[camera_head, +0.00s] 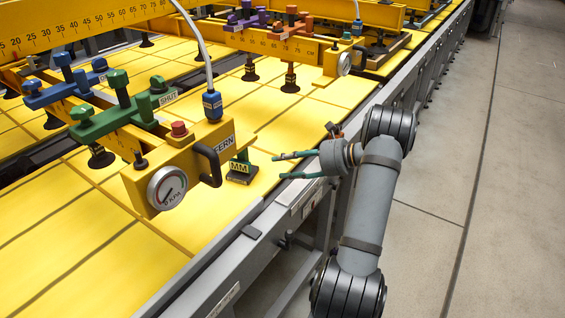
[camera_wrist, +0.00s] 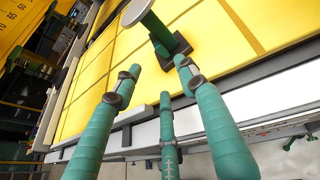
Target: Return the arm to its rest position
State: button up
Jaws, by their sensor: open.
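My gripper (camera_head: 278,167) is at the right side of the yellow table, over the metal edge rail. Its green fingers are spread, point left and hold nothing. In the wrist view the fingers (camera_wrist: 158,76) are apart, with yellow panel and rail behind them. My arm rises from the lower right, outside the table. Left of the fingertips, a small green post on a dark base marked MM (camera_head: 241,172) stands on the panel, apart from them. The yellow lifter end block marked FERN (camera_head: 205,158), with gauge, red knob and black handle, is further left.
Green clamps (camera_head: 120,110) and blue clamps (camera_head: 65,82) sit on the lifter's beams. A second beam with purple and orange clamps (camera_head: 290,45) lies behind. A pale hose (camera_head: 200,40) drops to the FERN block. The floor (camera_head: 500,180) at right is clear.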

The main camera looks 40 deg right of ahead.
aim_at(249, 167)
jog(key=shift+w+a, duration=0.1)
jog(key=x, duration=1)
jog(key=shift+w+f, duration=0.2)
jog(key=shift+a, duration=0.15)
